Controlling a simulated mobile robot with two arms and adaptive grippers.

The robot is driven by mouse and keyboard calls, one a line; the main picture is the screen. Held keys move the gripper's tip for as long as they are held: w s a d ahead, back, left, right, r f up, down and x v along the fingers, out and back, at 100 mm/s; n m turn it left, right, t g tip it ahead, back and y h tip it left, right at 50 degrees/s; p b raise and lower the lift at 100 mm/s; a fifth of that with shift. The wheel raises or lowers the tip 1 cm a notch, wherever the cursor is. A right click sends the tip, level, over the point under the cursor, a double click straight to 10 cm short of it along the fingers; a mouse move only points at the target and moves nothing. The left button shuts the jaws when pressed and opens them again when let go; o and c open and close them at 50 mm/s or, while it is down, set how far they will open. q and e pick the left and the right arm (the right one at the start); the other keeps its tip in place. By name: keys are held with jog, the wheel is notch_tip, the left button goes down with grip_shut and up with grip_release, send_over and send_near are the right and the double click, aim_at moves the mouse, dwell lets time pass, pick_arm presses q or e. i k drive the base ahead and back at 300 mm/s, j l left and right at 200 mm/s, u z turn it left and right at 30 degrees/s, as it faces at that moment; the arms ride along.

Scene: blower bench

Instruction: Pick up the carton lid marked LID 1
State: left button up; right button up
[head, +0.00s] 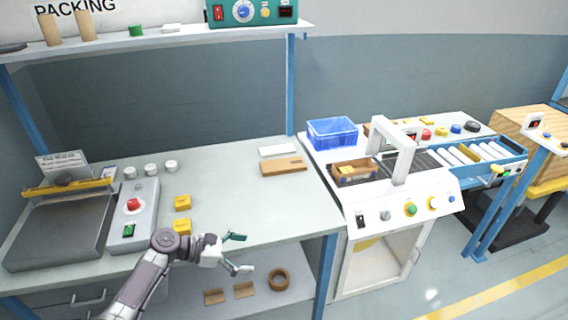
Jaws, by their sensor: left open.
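A flat brown cardboard-coloured piece (284,166) lies on the grey-green bench top near its right end. It may be the carton lid, but no LID 1 marking is readable at this size. My left gripper (246,254) is over the bench's front edge, its two fingers spread and nothing between them. It is well in front of the brown piece and a little to its left, not touching it. My right gripper is not in view.
Two yellow blocks (182,203) sit beside the grey control box (134,215). A flat white piece (278,151) lies behind the brown one. A blue crate (332,133) and a white arch machine (405,150) stand right. The middle bench top (225,190) is clear.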

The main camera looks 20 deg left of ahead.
aim_at(293, 164)
jog(key=i+j, duration=0.5)
jog(key=i, duration=0.15)
jog(key=i+j, duration=0.5)
jog(key=i, duration=0.15)
